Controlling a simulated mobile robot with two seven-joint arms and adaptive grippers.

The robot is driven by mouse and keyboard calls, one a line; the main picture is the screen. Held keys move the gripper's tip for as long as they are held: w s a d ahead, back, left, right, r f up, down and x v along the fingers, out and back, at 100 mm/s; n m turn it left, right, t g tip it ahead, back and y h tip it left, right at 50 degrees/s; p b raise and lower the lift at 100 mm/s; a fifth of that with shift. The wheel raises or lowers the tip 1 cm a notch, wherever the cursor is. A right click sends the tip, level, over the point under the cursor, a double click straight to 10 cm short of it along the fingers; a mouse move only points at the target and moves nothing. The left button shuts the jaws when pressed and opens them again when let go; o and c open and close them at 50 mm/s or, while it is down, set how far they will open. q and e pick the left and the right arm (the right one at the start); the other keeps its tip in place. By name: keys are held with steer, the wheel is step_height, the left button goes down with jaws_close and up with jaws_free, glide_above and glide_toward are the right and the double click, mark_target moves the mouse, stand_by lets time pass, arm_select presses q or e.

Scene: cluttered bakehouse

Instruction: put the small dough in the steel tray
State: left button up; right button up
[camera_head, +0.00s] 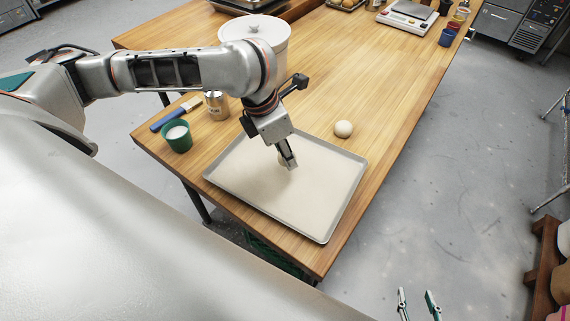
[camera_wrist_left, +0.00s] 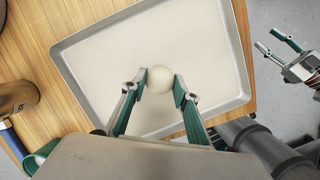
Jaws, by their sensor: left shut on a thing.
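The steel tray (camera_head: 328,222) lies at the near end of the wooden table, with a pale flat inside. My left gripper (camera_head: 289,163) reaches down over the tray and is shut on a pale round dough ball, seen between its fingertips in the left wrist view (camera_wrist_left: 160,79). The arm and fingers mostly hide this ball in the head view. I cannot tell whether it touches the tray floor. A second dough ball (camera_head: 343,129) sits on the table just beyond the tray's far edge. My right gripper (camera_head: 419,304) is open and empty, low at the bottom, off the table.
Left of the tray stand a green cup (camera_head: 177,136) with white contents, a metal can (camera_head: 216,105) and a blue-handled brush (camera_head: 172,115). A white lidded tub (camera_head: 270,32) stands behind my left arm. A scale (camera_head: 406,18) is far back. The table's middle is clear.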

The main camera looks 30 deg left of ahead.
mark_target(285, 172)
arm_select(q)
step_height(285, 172, down, 4)
steer(key=shift+r+b, duration=0.25)
steer(key=shift+b, duration=0.1)
steer(key=shift+f, duration=0.45)
arm_select(e)
steer(key=shift+w+a, duration=0.15)
steer(key=shift+a, duration=0.1)
arm_select(q)
steer(key=shift+f, duration=0.1)
steer(key=o, duration=0.8)
steer(key=shift+o, duration=0.2)
arm_select(e)
steer(key=shift+d+f, duration=0.1)
steer(key=shift+f, duration=0.05)
steer(key=shift+f, duration=0.1)
